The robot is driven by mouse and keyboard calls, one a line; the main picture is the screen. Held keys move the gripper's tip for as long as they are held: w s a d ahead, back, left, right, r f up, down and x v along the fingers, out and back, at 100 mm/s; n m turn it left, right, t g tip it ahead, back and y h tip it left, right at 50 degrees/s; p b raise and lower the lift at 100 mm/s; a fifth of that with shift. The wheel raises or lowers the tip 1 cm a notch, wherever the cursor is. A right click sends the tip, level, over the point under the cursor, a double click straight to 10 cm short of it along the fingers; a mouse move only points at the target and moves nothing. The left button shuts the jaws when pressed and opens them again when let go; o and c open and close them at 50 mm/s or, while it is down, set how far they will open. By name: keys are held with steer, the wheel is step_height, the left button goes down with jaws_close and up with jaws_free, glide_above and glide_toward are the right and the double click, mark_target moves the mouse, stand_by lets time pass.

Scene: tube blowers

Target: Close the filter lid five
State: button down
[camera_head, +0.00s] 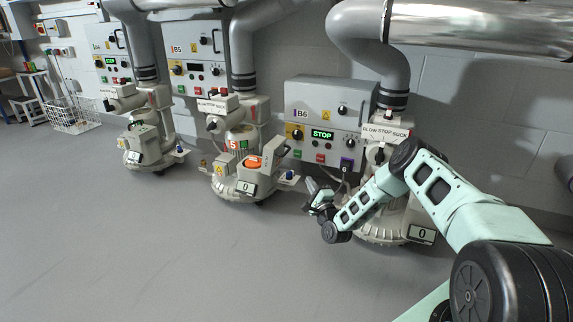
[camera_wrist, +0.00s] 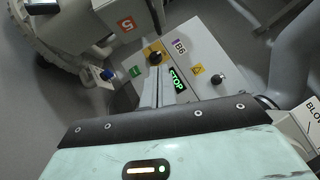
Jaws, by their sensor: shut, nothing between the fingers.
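Blower five (camera_head: 243,165) is the middle machine in the head view, with a red 5 label and an orange part uncovered on its body. A pale lid-like piece (camera_head: 273,153) stands raised and tilted at the right of the orange part; I take it for filter lid five.
The B6 control panel (camera_head: 323,120), reading STOP, is on the wall behind my gripper. The right-hand blower (camera_head: 385,231) stands partly behind my arm. Another blower (camera_head: 148,145) is at the left. The grey floor (camera_head: 130,245) in front is clear.

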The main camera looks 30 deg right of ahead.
steer(key=a+b+x, duration=0.1)
steer(key=b+x, duration=0.6)
steer(key=x, duration=0.5)
steer(key=shift+w+a+r, duration=0.4)
steer(key=shift+a+r, duration=0.1)
steer(key=shift+a, duration=0.3)
